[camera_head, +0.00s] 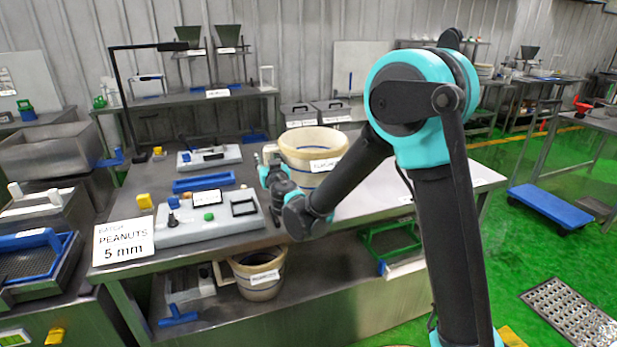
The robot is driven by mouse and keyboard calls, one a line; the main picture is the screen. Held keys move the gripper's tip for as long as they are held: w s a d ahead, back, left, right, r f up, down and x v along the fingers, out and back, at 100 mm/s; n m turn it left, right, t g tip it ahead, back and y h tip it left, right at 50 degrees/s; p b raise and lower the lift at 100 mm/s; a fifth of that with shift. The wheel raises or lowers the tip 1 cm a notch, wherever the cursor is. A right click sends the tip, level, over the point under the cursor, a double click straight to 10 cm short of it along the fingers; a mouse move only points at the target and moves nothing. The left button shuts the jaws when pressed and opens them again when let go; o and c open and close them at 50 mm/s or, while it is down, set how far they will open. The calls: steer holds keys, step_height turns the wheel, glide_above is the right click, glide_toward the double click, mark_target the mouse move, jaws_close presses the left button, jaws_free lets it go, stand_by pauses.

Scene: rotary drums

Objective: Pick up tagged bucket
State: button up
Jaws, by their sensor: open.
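A cream bucket (318,142) with dark bands and a white tag stands upright on the metal worktable. A second cream bucket (243,288), also with a white tag, stands on the shelf below the tabletop. The writing on both tags is too small to read surely. My gripper (268,158) is open, over the table at the left side of the upper bucket. It is small in view and partly hidden by my wrist, so I cannot tell whether it touches the bucket.
A grey panel (210,222) with small parts lies left of my gripper, and a blue tray (203,182) lies behind it. A sign reading "PEANUTS 5 mm" (123,240) stands at the front left corner. The tabletop (375,190) is fairly clear right of the bucket.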

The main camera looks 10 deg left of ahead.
steer(key=shift+c, duration=0.6)
jaws_close()
